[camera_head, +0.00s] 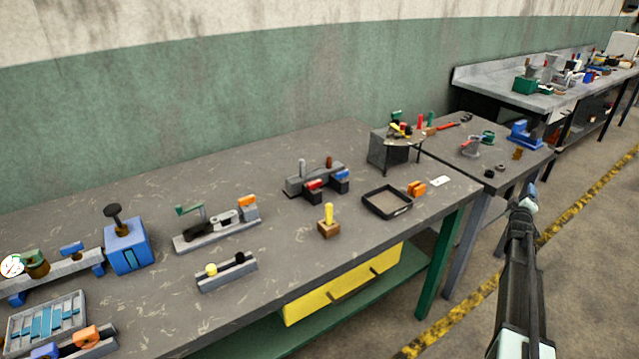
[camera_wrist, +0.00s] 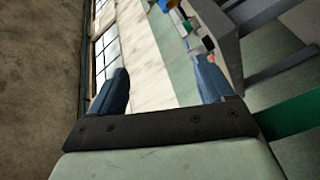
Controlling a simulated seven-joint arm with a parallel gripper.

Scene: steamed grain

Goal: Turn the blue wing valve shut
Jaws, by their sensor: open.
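A small grey fixture (camera_head: 305,181) stands at the back middle of the workbench, with a blue wing-like handle (camera_head: 341,175) on its right front and a red one (camera_head: 314,184) beside it. The blue handle looks like the blue wing valve; it is too small to tell how far it is turned. My gripper (camera_head: 531,192) is off the bench's right side, over the floor, well apart from the valve. In the wrist view my gripper (camera_wrist: 163,68) has its two blue fingers spread with nothing between them. The valve cannot be made out there.
A black tray (camera_head: 388,202), orange blocks (camera_head: 416,188) and a wooden block with a yellow peg (camera_head: 328,222) lie right of and before the fixture. A grey stand (camera_head: 394,153) is behind the tray. A lever fixture (camera_head: 215,228) and blue box (camera_head: 127,246) are left.

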